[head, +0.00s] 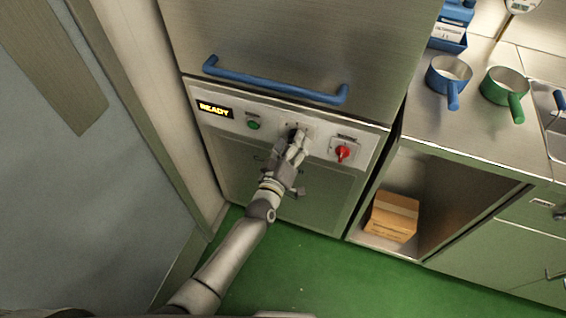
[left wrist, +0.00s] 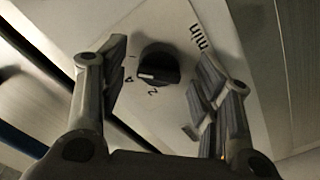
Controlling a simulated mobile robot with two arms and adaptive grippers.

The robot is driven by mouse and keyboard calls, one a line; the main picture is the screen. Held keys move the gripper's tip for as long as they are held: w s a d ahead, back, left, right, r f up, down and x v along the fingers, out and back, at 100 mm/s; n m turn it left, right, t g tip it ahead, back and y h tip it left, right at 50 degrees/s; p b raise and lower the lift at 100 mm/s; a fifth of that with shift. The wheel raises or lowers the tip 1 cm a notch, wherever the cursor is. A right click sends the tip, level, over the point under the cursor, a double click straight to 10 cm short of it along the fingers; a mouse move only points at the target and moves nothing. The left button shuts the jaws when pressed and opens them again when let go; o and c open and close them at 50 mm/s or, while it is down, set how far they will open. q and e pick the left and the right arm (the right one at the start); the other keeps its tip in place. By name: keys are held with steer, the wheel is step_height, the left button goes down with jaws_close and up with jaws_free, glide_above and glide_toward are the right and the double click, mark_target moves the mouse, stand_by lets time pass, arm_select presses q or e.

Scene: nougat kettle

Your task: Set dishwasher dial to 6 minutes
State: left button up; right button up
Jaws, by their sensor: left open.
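The dishwasher dial (left wrist: 160,62) is a round black knob with a pale mark on its lower face in the left wrist view. The mark faces the numeral that looks like 2; another numeral, maybe 4, lies to its left. In the head view the dial (head: 293,132) is mostly hidden behind my left gripper (head: 297,148). In the left wrist view my left gripper (left wrist: 163,95) is open, with one finger on each side of the dial and visible gaps to it. My right gripper is not in view.
The dishwasher panel (head: 317,137) also has a lit READY display (head: 215,110), a green button (head: 253,125) and a red switch (head: 343,153). A blue handle bar (head: 275,83) runs above it. Blue (head: 448,76) and green (head: 503,88) pans stand on the right counter; a cardboard box (head: 392,218) is below.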

arm_select(q)
steer(key=v, duration=1)
steer(key=shift+s, duration=0.3)
steer(key=shift+a, duration=0.1)
steer(key=s+a+f+m+g+y, duration=0.1)
steer(key=s+a+f+m+g, duration=0.3)
steer(key=f, duration=0.6)
steer(key=s+a+f+n+g+y, duration=0.1)
steer(key=s+a+f+g, duration=0.1)
steer(key=s+f, duration=0.6)
steer(key=s+a+f+m+g+y, duration=0.1)
steer(key=s+a+f+m+g, duration=0.2)
steer(key=f, duration=0.9)
steer(key=s+a+f+g+y, duration=0.1)
steer(key=s+a+f+g, duration=0.1)
steer(key=s, duration=0.7)
steer(key=s+a+f+m+g, duration=0.1)
steer(key=s+a+f+g, duration=0.1)
steer(key=s+a+f, duration=0.3)
steer(key=s+a+f+g+y, duration=0.1)
steer(key=s+a+f+g, duration=0.2)
steer(key=s, duration=1)
step_height(320, 180, down, 3)
steer(key=shift+a+f+m+y, duration=0.15)
steer(key=shift+a+m+y, duration=0.15)
steer(key=shift+a, duration=0.3)
